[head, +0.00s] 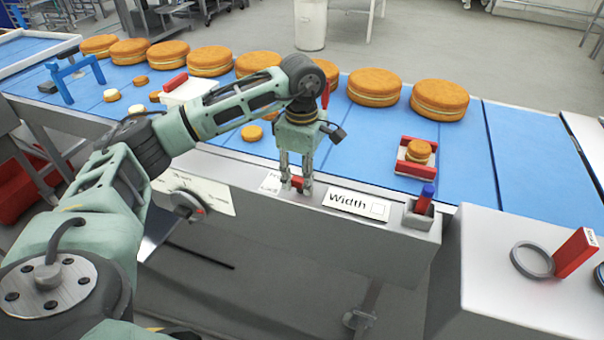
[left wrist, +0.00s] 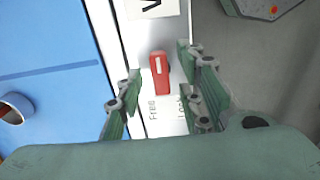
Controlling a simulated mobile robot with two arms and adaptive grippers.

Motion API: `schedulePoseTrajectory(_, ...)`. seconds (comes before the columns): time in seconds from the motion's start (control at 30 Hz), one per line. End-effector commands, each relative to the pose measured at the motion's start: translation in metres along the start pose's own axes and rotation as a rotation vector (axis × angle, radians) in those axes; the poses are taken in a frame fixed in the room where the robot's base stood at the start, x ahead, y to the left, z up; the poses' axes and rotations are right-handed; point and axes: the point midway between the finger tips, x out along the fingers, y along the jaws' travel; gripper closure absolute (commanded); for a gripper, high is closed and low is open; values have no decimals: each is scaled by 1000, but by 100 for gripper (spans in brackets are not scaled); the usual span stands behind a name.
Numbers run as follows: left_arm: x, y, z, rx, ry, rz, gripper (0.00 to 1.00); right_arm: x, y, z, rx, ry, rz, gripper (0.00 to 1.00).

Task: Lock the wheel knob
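The wheel knob (head: 187,205) is a round dark knob with a red mark on the conveyor's front side, beside a white label plate. A small red lever (head: 297,181) sits on the conveyor's front ledge. In the left wrist view this red lever (left wrist: 159,75) carries a white line and stands beside the words "Free" and "Lock"; I cannot tell which it is set to. My left gripper (head: 295,188) points down over it, with open fingers on both sides. The left wrist view shows a gap between the fingers (left wrist: 158,84) and the lever. My right gripper is not in view.
A "Width" label (head: 356,205) and a grey holder with a red and blue piece (head: 424,199) lie right along the ledge. Large filled rounds (head: 374,87) line the blue belt (head: 510,150). A red and white tray (head: 415,158) holds a small round.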

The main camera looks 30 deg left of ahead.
Motion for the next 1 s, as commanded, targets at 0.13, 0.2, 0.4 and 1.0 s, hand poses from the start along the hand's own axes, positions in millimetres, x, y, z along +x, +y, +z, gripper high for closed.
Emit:
schedulePoseTrajectory(0.13,-7,0,0,-1,0,1,66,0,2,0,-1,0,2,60)
schedulePoseTrajectory(0.2,-16,1,0,0,-1,2,66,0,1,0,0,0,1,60)
schedulePoseTrajectory(0.4,-59,1,0,-1,-2,4,66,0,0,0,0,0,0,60)
schedulePoseTrajectory(1.0,-120,0,0,1,0,0,66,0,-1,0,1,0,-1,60)
